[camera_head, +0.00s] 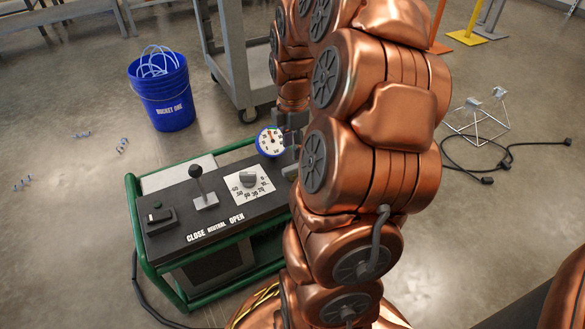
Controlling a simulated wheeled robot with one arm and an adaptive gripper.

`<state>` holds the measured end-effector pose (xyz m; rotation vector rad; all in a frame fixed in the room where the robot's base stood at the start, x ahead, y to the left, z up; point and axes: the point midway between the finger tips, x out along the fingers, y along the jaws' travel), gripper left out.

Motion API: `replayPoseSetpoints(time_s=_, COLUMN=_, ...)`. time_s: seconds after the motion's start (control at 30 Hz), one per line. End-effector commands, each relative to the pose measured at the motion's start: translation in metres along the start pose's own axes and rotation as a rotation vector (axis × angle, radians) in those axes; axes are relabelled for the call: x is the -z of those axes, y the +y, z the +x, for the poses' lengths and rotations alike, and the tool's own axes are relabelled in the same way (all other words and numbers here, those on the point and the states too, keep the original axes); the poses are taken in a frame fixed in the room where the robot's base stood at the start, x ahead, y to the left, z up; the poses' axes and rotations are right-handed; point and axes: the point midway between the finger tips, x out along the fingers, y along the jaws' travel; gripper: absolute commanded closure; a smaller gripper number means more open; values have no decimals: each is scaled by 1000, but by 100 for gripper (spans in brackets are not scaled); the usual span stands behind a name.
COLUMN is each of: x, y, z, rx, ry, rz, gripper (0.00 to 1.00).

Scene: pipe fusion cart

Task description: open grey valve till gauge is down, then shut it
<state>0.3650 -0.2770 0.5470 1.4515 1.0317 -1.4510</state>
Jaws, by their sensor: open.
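A round white gauge (271,142) with a blue rim stands at the back edge of the cart's dark panel. A small red mark, perhaps its needle, shows near the top of the dial; the reading is too small to tell. My gripper (291,128) is just right of the gauge, at the end of my copper arm, and is open. Its fingertips are partly hidden by the arm. No other grey valve shows clearly; the area behind my arm is hidden.
The green-framed cart (134,215) carries a black lever (198,182) by "CLOSE NEUTRAL OPEN" and a black switch box (159,217). A blue bucket (163,100) and a grey trolley (230,50) stand behind. A wire stand (478,125) and black cables lie right.

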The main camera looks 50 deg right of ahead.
Motion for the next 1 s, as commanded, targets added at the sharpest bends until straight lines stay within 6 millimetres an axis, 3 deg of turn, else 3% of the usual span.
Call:
replayPoseSetpoints(time_s=0.5, x=0, y=0, z=66, rx=-1, ry=0, rz=2, gripper=56)
replayPoseSetpoints(time_s=0.83, x=0, y=0, z=71, rx=0, ry=0, rz=2, gripper=56)
replayPoseSetpoints(time_s=1.0, x=0, y=0, z=71, rx=0, ry=0, rz=2, gripper=73)
